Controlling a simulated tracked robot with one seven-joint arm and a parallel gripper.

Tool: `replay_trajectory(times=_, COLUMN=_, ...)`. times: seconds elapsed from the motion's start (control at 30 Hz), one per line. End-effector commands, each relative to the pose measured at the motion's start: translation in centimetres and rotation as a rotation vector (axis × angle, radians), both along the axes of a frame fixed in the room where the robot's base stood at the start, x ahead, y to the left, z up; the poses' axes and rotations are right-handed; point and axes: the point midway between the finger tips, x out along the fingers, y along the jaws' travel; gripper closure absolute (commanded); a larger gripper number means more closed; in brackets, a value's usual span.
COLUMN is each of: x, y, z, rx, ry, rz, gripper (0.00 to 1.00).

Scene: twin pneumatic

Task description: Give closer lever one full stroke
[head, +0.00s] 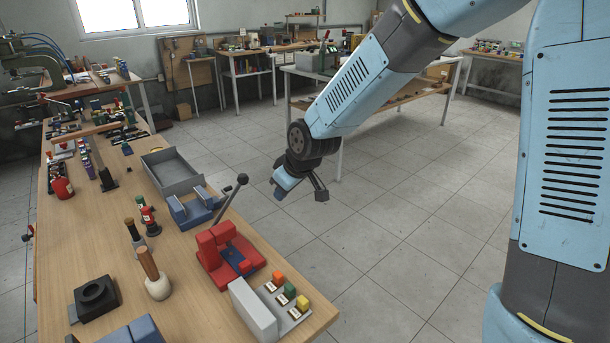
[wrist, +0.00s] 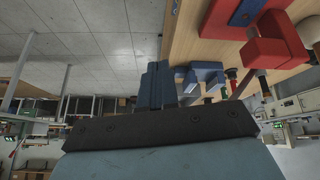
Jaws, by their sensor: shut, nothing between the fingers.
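A lever with a grey shaft and a dark ball knob (head: 242,179) rises, tilted to the right, from behind a red clamp-like fixture (head: 247,262) with a blue centre on the wooden bench. The red fixture also shows at the upper right of the wrist view (wrist: 222,22). A blue fixture (head: 190,212) stands just beyond it; I cannot see a separate lever on it. My gripper (head: 281,191) hangs over the floor, right of the knob and apart from it. Its blue fingers (wrist: 160,78) are shut and empty.
The bench's edge (head: 268,240) runs beside the fixtures. A grey tray (head: 172,173) lies beyond the blue one. A wooden-handled tool (head: 156,282) stands left. The tiled floor on the right is clear.

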Motion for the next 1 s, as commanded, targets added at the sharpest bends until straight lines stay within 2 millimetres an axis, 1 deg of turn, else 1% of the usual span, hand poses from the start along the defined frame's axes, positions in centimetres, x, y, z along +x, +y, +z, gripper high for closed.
replay_trajectory(times=1.0, x=0.7, y=-4.9, z=4.0, rx=0.000, ry=-0.002, rz=-0.002, gripper=1.00)
